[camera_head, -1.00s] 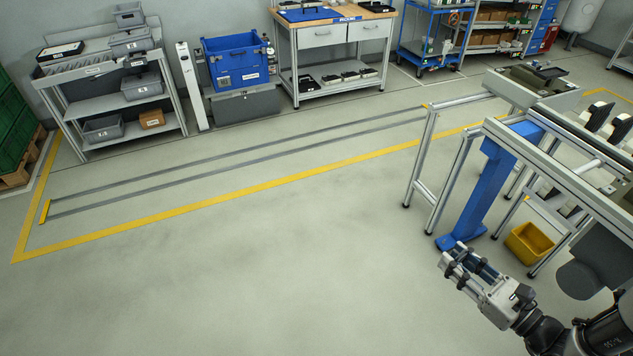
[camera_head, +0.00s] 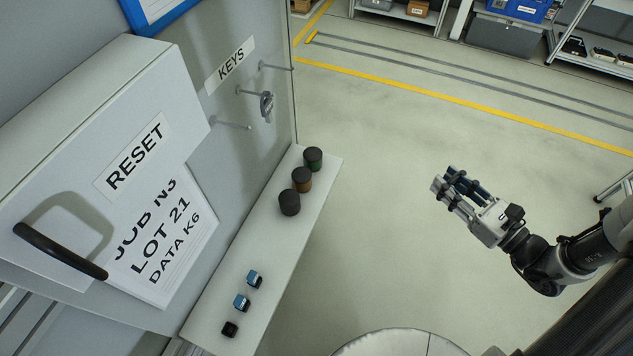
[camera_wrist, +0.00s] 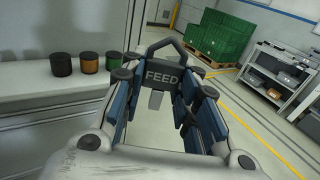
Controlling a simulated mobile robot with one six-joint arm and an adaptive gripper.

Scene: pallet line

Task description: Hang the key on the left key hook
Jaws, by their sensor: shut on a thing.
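My gripper (camera_head: 450,182) is at the right in the head view, over open floor and well apart from the key board. In the wrist view, my gripper (camera_wrist: 160,88) is shut on the key (camera_wrist: 165,76), which has a dark tag marked FEED, a loop at the top and a pale shank below. The key is hard to make out in the head view. Three pegs stick out under the KEYS label (camera_head: 230,65). The left key hook (camera_head: 232,124) is bare. Another key (camera_head: 267,106) hangs on the middle hook (camera_head: 250,91). The right hook (camera_head: 275,67) is bare.
A shelf (camera_head: 262,215) below the pegs holds dark, brown and green round pots (camera_head: 302,180) and small blue and black blocks (camera_head: 242,303). A RESET cabinet (camera_head: 90,130) with a black handle stands at the left. The floor between shelf and gripper is clear.

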